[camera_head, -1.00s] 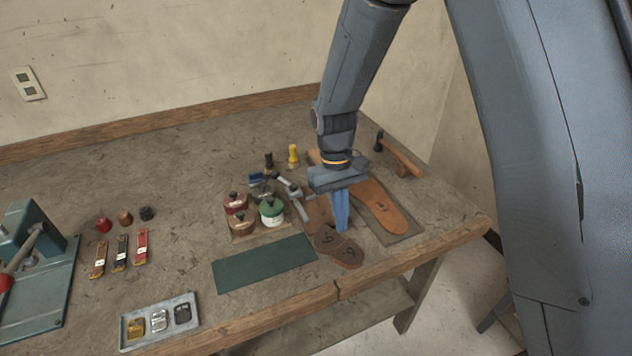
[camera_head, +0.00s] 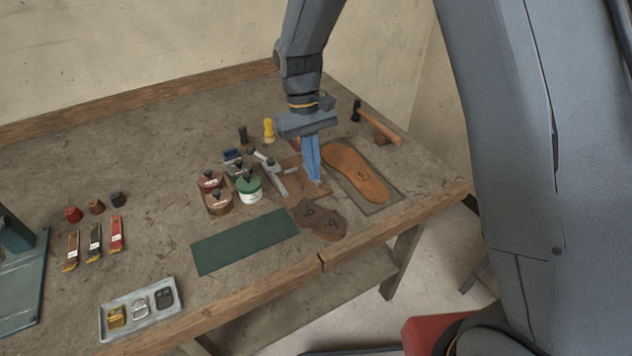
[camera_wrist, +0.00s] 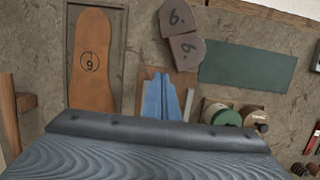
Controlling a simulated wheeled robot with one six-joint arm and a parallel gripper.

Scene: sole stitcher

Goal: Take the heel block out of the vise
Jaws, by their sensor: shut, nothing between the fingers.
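My gripper (camera_head: 317,181) is shut and empty, its blue fingers pointing down over a small wooden board (camera_head: 293,190). It also shows in the wrist view (camera_wrist: 159,76). A grey metal tool with a bar (camera_head: 268,161), possibly the vise, lies on the board just left of the fingers. I cannot make out a heel block held in it; my fingers hide part of the board.
A tan sole (camera_head: 355,173) lies on a grey mat right of my gripper, with a hammer (camera_head: 380,125) behind. Lidded pots (camera_head: 248,189) stand left. A green mat (camera_head: 243,241) lies clear in front. A buckle tray (camera_head: 140,308) is at the front left edge.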

